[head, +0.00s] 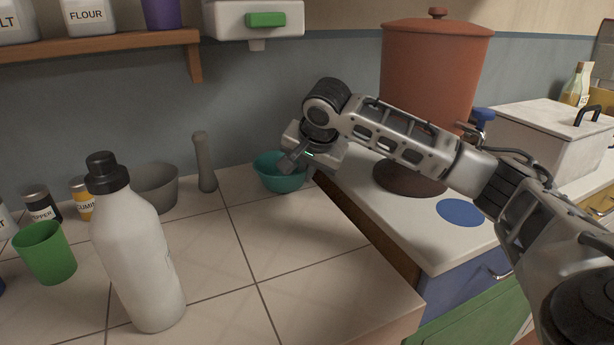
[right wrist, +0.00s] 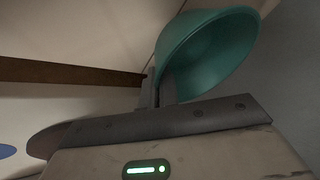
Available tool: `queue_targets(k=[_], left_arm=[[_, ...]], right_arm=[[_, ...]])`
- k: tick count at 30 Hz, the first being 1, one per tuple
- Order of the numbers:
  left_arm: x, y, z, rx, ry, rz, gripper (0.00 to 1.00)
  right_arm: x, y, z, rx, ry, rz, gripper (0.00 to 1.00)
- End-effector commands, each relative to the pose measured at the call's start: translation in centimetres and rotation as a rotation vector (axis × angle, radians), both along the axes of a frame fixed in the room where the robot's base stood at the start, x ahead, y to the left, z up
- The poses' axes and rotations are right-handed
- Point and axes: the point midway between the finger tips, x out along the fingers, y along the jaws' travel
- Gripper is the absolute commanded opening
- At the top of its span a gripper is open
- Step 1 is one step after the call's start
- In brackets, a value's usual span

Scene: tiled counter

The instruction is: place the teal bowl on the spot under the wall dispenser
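The teal bowl (head: 281,181) is upright at the back right of the tiled counter, near the wall. My right gripper (head: 287,162) reaches in from the right, and its narrow fingers look closed on the bowl's wall near the rim. In the right wrist view the bowl (right wrist: 212,52) meets the fingers (right wrist: 157,92). I cannot tell whether the bowl touches the counter. The white wall dispenser (head: 225,20) with a green button hangs above and left of the bowl. No marked spot shows beneath it. My left gripper is out of view.
A grey mortar (head: 157,188) and its pestle (head: 204,162) stand left of the bowl. A white bottle (head: 135,260) and green cup (head: 45,252) are at the front left. Right of a gap, another counter holds a clay urn (head: 432,75) and a blue disc (head: 460,212).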

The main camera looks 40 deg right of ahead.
Motion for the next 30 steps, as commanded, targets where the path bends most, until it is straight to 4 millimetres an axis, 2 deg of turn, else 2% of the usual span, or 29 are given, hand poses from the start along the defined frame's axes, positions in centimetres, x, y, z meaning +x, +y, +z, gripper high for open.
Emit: queue_targets(k=[3, 13, 15, 16, 25, 30], left_arm=[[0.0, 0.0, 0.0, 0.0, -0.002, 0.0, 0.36], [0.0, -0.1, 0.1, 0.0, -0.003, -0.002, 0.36], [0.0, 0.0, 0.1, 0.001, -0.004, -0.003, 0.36], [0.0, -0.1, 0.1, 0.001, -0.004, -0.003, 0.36], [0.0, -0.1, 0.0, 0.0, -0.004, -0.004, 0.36], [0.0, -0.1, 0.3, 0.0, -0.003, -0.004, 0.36]], right_arm=[[0.0, -0.1, -0.9, 0.0, -0.002, -0.001, 0.0], [-0.1, 0.0, -1.0, 0.0, -0.002, 0.0, 0.0], [0.0, 0.0, -1.0, 0.0, -0.002, 0.0, 0.19], [0.0, 0.0, -1.0, 0.0, -0.002, 0.0, 0.25], [0.0, 0.0, -0.9, 0.0, -0.002, 0.0, 0.25], [-0.8, 0.3, 0.8, 0.0, -0.004, 0.001, 0.25]])
